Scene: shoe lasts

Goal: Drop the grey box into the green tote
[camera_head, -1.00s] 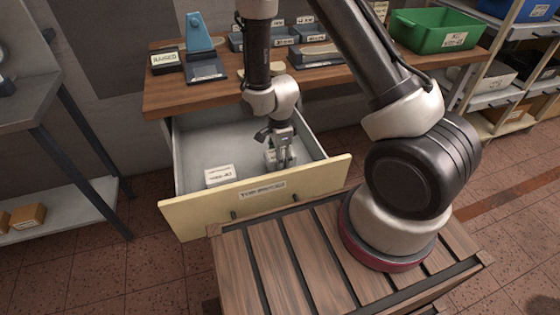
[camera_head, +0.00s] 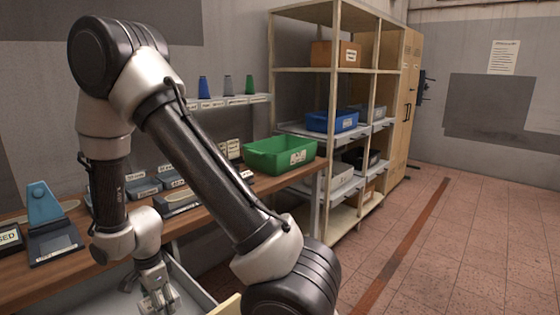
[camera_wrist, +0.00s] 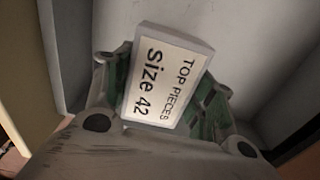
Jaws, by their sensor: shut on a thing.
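The green tote (camera_head: 282,155) stands on the right end of the wooden bench in the head view, its open top facing up. My gripper (camera_head: 157,292) is low at the bottom left of the head view, over the open drawer and well below and left of the tote. In the wrist view my gripper (camera_wrist: 165,92) is shut on a light grey box (camera_wrist: 168,75) with a white label reading "TOP PIECES size 42". The box sits tilted between the green-padded fingers. In the head view the held box is hard to make out.
The drawer (camera_head: 196,292) is open below the bench (camera_head: 205,208). Grey bins (camera_head: 145,188) and a blue stand (camera_head: 45,205) are on the bench. A shelf rack right of the tote holds a blue bin (camera_head: 332,121) and an orange-brown box (camera_head: 335,54). Floor at right is clear.

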